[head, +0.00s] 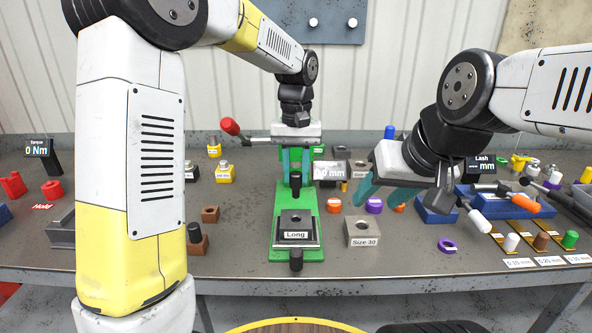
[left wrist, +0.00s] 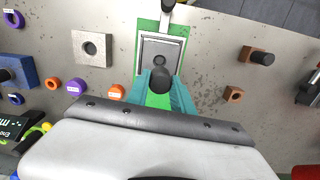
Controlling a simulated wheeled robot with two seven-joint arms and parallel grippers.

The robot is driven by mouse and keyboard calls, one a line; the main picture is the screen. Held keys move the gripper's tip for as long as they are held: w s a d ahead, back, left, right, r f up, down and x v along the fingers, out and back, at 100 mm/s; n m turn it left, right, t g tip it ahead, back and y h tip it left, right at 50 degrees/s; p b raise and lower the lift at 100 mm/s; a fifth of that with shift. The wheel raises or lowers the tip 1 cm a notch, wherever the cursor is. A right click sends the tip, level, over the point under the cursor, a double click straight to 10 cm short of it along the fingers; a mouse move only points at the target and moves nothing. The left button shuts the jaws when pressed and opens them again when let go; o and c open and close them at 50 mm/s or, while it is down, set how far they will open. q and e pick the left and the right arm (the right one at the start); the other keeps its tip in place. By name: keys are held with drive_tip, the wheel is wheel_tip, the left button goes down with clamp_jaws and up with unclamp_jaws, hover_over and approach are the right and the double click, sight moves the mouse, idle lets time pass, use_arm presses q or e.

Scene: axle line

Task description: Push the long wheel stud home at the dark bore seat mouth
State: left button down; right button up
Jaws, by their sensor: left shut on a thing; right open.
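My left gripper (head: 297,170) is shut on a dark upright cylinder (head: 295,184), apparently the long wheel stud. The left wrist view also shows this dark cylinder (left wrist: 160,80) between the teal fingers. It is over the far part of the green base, behind the grey seat block labelled "Long" (head: 297,219). The block has a dark bore in its top, also visible in the left wrist view (left wrist: 162,47). The cylinder's lower end is hard to make out, and it appears apart from the bore. My right gripper (head: 385,195) is open and empty, right of the green base.
A "Size 30" block (head: 362,231) stands right of the green base (head: 283,253). Brown blocks (head: 210,214) lie left. A dark cylinder (head: 296,260) is at the base's front end.

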sight(296, 197)
use_arm(q)
drive_tip(key=shift+f, duration=0.1)
drive_tip(key=shift+f, duration=2.8)
drive_tip(key=shift+f, duration=1.05)
drive_tip(key=c, duration=1)
unclamp_jaws()
drive_tip(key=shift+f, duration=0.1)
drive_tip(key=shift+c, duration=0.2)
drive_tip(key=shift+w+r, duration=0.15)
drive_tip(key=shift+r, duration=3.75)
